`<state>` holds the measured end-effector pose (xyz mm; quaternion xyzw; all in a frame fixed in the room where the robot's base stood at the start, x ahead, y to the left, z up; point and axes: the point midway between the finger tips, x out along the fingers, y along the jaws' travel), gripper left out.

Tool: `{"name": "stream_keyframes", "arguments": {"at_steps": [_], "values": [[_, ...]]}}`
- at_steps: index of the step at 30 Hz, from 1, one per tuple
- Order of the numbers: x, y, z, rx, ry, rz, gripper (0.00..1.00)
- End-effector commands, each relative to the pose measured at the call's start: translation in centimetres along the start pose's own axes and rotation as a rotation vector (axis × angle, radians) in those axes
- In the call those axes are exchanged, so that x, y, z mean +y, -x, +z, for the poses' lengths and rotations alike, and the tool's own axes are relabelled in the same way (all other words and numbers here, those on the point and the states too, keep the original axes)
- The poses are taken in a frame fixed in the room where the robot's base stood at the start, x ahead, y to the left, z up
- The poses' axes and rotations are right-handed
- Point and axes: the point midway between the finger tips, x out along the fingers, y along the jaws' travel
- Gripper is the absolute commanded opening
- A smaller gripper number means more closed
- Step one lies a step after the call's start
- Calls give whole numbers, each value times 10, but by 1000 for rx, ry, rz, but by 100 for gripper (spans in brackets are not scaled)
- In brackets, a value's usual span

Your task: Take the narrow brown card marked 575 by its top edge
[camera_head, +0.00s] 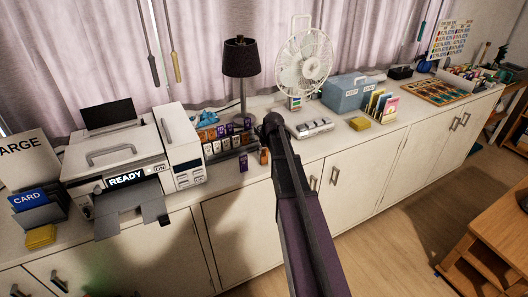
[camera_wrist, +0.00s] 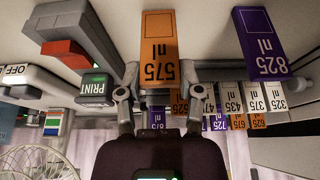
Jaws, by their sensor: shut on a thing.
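The narrow brown card marked 575 (camera_wrist: 158,45) shows orange-brown with an upside-down "575 nl" label in the wrist view. My gripper (camera_wrist: 160,92) is shut on it, one finger at each side near its labelled end. In the head view the card (camera_head: 264,157) shows as a small orange piece at the front of the counter. My arm hides most of the gripper there. A purple card marked 825 (camera_wrist: 262,42) is beside it, apart from the fingers; it also shows in the head view (camera_head: 243,163).
A rack of several upright cards (camera_head: 222,135) stands behind, in purple, orange and white. A printer (camera_head: 115,155) reading READY is at left. A lamp (camera_head: 241,58), a fan (camera_head: 303,62) and a grey device (camera_head: 312,127) stand near. Cabinet doors drop below the counter edge.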

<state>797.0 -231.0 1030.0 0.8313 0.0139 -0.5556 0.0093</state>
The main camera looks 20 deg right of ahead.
Motion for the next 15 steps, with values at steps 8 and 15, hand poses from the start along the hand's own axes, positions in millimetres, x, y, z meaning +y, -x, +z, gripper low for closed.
{"name": "stream_keyframes", "arguments": {"at_steps": [8,15], "values": [[0,18,-7,0,0,0,19],[-4,38,-3,0,0,0,19]]}}
